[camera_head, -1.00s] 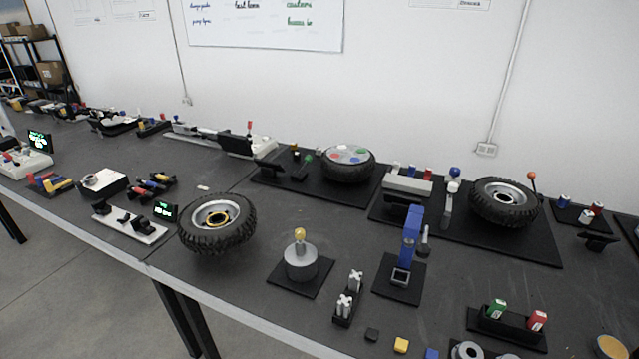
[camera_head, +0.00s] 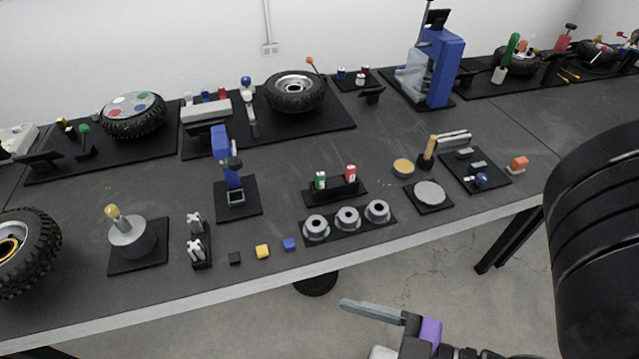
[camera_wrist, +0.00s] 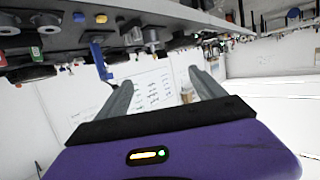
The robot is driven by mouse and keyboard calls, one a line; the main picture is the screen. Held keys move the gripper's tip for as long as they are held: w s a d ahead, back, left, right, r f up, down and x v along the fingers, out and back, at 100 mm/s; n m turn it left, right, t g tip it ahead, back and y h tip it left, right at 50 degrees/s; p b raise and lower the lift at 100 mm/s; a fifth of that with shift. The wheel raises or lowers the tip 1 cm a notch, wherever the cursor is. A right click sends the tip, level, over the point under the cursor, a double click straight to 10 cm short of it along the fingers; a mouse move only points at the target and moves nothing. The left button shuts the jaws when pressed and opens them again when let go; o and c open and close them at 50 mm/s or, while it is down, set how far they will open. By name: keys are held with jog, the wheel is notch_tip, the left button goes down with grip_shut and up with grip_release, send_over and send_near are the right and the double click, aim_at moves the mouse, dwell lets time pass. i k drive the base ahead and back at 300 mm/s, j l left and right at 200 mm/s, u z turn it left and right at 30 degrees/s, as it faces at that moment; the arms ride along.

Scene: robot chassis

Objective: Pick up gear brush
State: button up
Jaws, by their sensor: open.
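A brush-like tool with a tan handle (camera_head: 428,148) stands upright on a dark base at the right of the table in the head view. A green-handled tool (camera_head: 511,47) stands farther back on the right. I cannot tell for certain which is the gear brush. My gripper (camera_wrist: 160,82) is open and empty, its two grey fingers apart in the wrist view. In the head view, one finger of my gripper (camera_head: 372,309) shows below and in front of the table's near edge, well away from both tools. No brush can be made out in the wrist view.
Three grey rings (camera_head: 347,218) sit on a black tray near the table's front edge. A yellow round dish (camera_head: 403,168) and a grey disc (camera_head: 429,192) are near the tan handle. A tall blue machine (camera_head: 440,65) stands behind. Bare table (camera_head: 290,150) shows in the middle.

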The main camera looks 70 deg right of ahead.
aim_at(429, 153)
jog(key=z, duration=2)
